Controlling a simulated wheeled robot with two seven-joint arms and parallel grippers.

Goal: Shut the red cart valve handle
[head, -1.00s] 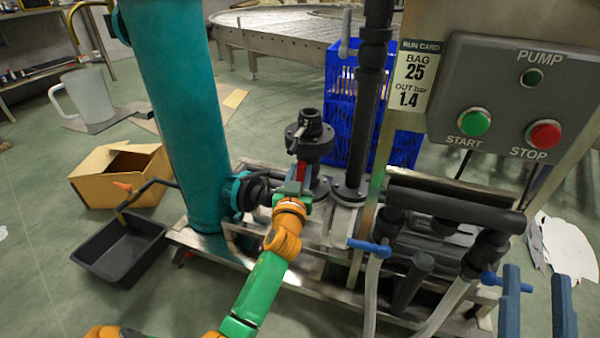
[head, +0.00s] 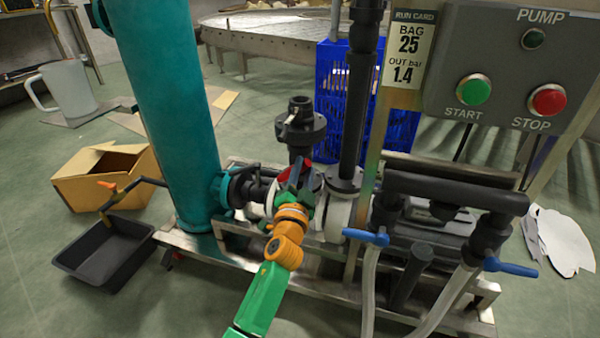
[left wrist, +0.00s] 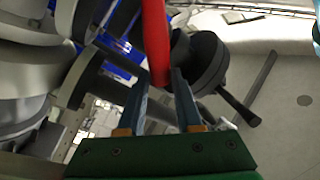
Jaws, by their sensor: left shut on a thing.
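The red valve handle (head: 308,171) shows in the head view beside the dark pipe fittings, at the foot of the black flanged stub. My left gripper (head: 297,178) is on it and hides much of it. In the left wrist view the red handle (left wrist: 156,38) comes down from the top edge between the two fingers of my left gripper (left wrist: 161,88), which are shut on it. The valve body under the handle is mostly hidden by the gripper. My right gripper is out of view.
A teal column (head: 168,110) stands left of the valve and a black vertical pipe (head: 358,100) right of it. The control box (head: 505,75) and blue-handled hose valves (head: 366,237) are farther right. A black tray (head: 108,252) lies on the floor at left.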

